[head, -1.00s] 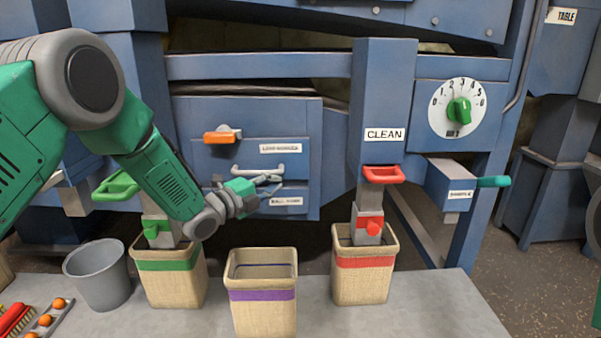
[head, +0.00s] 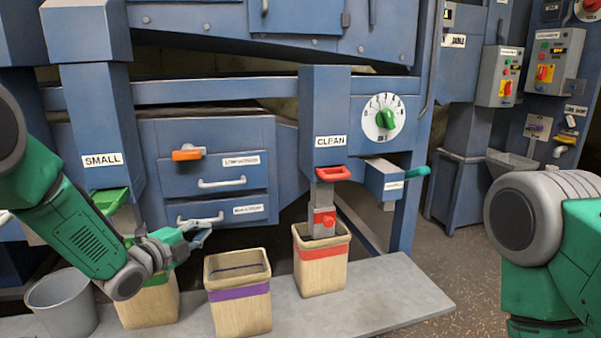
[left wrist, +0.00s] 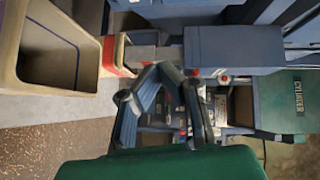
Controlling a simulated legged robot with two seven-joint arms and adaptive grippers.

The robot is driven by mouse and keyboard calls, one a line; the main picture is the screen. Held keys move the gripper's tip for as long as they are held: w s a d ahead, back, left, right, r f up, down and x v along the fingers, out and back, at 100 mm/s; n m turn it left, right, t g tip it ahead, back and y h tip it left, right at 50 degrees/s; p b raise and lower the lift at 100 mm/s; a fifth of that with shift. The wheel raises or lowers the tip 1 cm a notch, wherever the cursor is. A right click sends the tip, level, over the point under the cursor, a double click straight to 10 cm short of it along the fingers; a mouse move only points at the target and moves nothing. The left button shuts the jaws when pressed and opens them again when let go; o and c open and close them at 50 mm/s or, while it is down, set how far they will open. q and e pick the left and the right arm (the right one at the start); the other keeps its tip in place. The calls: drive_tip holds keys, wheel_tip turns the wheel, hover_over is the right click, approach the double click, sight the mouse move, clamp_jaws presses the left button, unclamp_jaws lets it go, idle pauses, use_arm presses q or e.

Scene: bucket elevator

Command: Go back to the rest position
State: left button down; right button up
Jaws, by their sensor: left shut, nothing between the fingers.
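My left gripper (head: 201,231) is at the left of the head view, in front of the lower drawer and above the sacks. Its fingers are together with nothing between them. In the left wrist view the gripper (left wrist: 165,72) shows its dark fingers meeting at the tips, with a sack (left wrist: 60,85) to the left. My right arm (head: 545,240) enters at the right edge of the head view, but its gripper is out of sight.
Sacks with a green band (head: 148,305), purple band (head: 240,293) and red band (head: 321,268) stand on a grey platform (head: 390,290). A grey bucket (head: 62,303) is at left. The blue machine's drawers (head: 225,172) are behind. Floor at right is clear.

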use_arm(q)
drive_tip(key=s+a+f+n+g+y+p, duration=0.3)
drive_tip(key=s+f+n+g, duration=0.5)
drive_tip(key=s+f, duration=0.9)
drive_tip(key=s+a+f+n+g+y+p, duration=0.1)
drive_tip(key=s+n, duration=0.5)
drive_tip(key=s, duration=0.9)
drive_tip(key=s+a+f+n+g+y+p, duration=0.1)
drive_tip(key=s+n, duration=0.6)
drive_tip(key=s, duration=0.9)
wheel_tip(320, 180, down, 3)
drive_tip(key=g+y+p, duration=0.1)
drive_tip(key=g+y, duration=0.1)
drive_tip(key=g, duration=0.2)
drive_tip(key=shift+s+a+y, duration=0.2)
drive_tip(key=shift+a+y, duration=0.1)
drive_tip(key=shift+y, duration=0.1)
use_arm(e)
wheel_tip(320, 180, up, 6)
use_arm(q)
drive_tip(key=shift+a, duration=0.25)
use_arm(e)
drive_tip(key=shift+a+r, duration=0.2)
drive_tip(key=shift+a, duration=0.2)
